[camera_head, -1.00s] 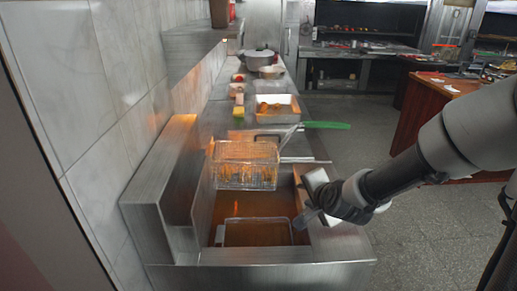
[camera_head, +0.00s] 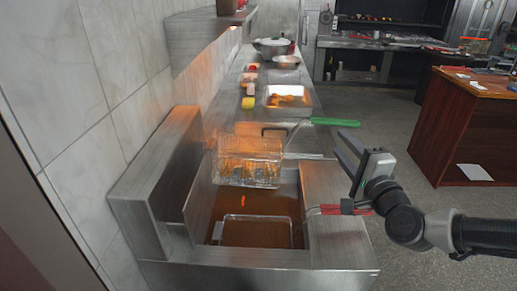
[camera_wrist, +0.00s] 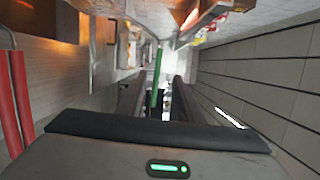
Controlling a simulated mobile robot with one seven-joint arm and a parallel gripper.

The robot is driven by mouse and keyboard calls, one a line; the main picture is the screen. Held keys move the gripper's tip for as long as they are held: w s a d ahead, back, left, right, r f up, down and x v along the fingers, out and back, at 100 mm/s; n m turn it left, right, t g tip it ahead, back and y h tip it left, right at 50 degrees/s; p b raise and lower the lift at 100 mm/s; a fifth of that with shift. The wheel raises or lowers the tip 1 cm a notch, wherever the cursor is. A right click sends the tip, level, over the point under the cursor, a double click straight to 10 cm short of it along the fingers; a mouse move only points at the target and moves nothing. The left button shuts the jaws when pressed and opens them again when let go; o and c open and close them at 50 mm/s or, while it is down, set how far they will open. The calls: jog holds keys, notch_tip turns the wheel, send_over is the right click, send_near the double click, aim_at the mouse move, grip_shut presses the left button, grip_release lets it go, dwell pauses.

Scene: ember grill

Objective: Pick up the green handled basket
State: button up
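The green handled basket is a wire basket (camera_head: 250,160) resting over the back of the fryer. Its green handle (camera_head: 335,122) sticks out to the right past the counter edge. My gripper (camera_head: 338,142) is open and empty, to the right of the fryer and just nearer than the green handle. In the wrist view, the green handle (camera_wrist: 156,75) appears ahead, in line with the gap between the fingers of my gripper (camera_wrist: 158,88). The handle does not appear gripped. The wire basket itself is not clearly visible in the wrist view.
The fryer (camera_head: 335,240) holds brown oil, with a rectangular wire frame (camera_head: 254,217) in its front part. Behind are a tray with food (camera_head: 290,107), a yellow item (camera_head: 248,103) and a pot (camera_head: 272,48). A brown cabinet (camera_head: 465,125) stands right; the floor between is clear.

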aim_at(324, 123)
jog(key=x, duration=0.9)
jog(key=shift+w+a+f+b, duration=0.15)
jog(key=shift+f+b, duration=0.05)
jog(key=shift+b, duration=0.15)
jog(key=shift+d+x, duration=0.15)
jog(key=shift+x, duration=1.4)
jog(key=shift+d+x, duration=0.15)
jog(key=shift+x, duration=1.45)
jog(key=shift+r, duration=0.1)
grip_shut()
